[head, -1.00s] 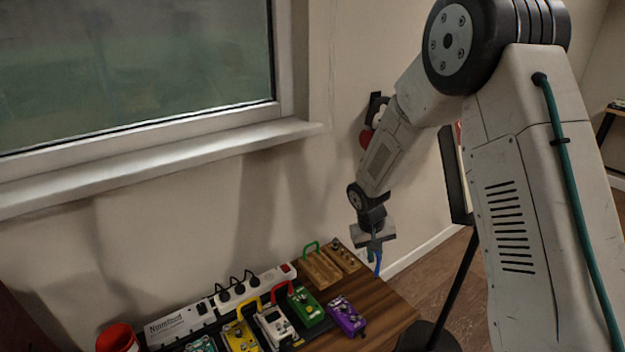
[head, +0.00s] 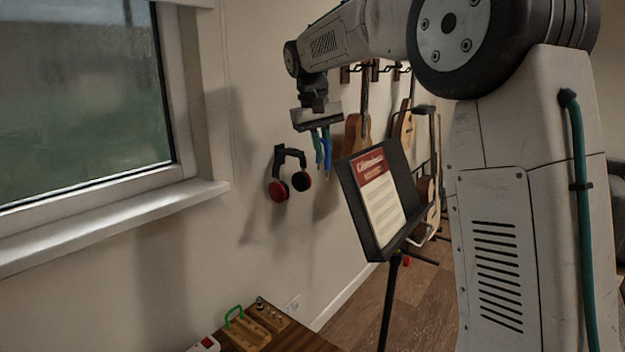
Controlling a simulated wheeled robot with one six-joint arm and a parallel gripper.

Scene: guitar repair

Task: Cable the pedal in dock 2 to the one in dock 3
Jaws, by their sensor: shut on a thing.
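My gripper (head: 318,131) is raised high in front of the wall, to the left of the music stand. It is shut on a blue patch cable (head: 327,152), which hangs down below the jaws. A teal strip hangs beside the blue one, and I cannot tell whether it is a finger or part of the cable. A green patch cable (head: 234,314) stands as an arch in a wooden holder (head: 246,333) on the table at the bottom. The pedals and their docks are outside this view.
A music stand (head: 377,205) with a red-headed sheet stands right of the gripper, near it in the picture. Headphones (head: 290,177) hang on the wall to the left and below. Guitars (head: 357,135) hang behind. A small wooden block with knobs (head: 268,311) sits beside the holder.

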